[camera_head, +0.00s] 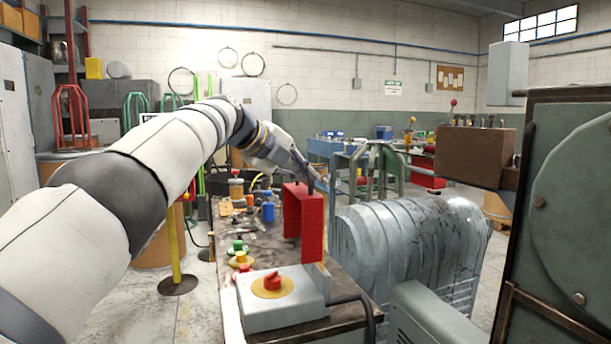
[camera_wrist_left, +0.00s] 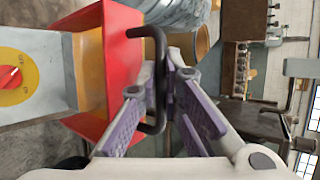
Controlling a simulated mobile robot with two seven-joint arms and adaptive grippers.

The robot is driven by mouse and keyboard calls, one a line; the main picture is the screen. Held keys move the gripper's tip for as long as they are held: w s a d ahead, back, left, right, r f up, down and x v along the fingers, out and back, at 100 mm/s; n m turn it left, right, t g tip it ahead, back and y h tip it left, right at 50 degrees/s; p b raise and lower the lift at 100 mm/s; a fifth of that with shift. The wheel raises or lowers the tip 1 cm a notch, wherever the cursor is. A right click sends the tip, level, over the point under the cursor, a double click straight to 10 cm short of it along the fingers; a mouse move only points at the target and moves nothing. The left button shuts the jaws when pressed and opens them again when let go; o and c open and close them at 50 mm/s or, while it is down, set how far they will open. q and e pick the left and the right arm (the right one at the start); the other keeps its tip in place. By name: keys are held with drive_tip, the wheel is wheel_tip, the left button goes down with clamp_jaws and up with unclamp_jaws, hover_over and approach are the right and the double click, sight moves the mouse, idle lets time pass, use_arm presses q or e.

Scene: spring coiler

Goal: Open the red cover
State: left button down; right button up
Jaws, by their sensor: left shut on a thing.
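The red cover (camera_head: 304,222) stands up on the bench, behind a grey box with a red rotary switch on a yellow disc (camera_head: 272,284). In the left wrist view the red cover (camera_wrist_left: 122,58) fills the upper left, with a black bar handle (camera_wrist_left: 160,62) on its face. My left gripper (camera_head: 308,176) is at the top of the cover. In the left wrist view its purple-padded fingers (camera_wrist_left: 163,108) are closed around the handle. The head view shows the handle poorly, as the gripper covers it. My right gripper is not in view.
The narrow bench (camera_head: 228,215) carries several buttons and a blue knob (camera_head: 268,211) left of the cover. A large grey ribbed motor (camera_head: 410,240) stands close on the right. A dark machine panel (camera_head: 570,200) fills the far right. A yellow post (camera_head: 174,245) stands left of the bench.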

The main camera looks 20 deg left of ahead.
use_arm(q)
drive_tip(key=shift+w+d, duration=0.1)
drive_tip(key=shift+d, duration=0.1)
drive_tip(key=shift+f, duration=0.1)
drive_tip(key=c, duration=1.7)
unclamp_jaws()
drive_tip(key=v, duration=1.2)
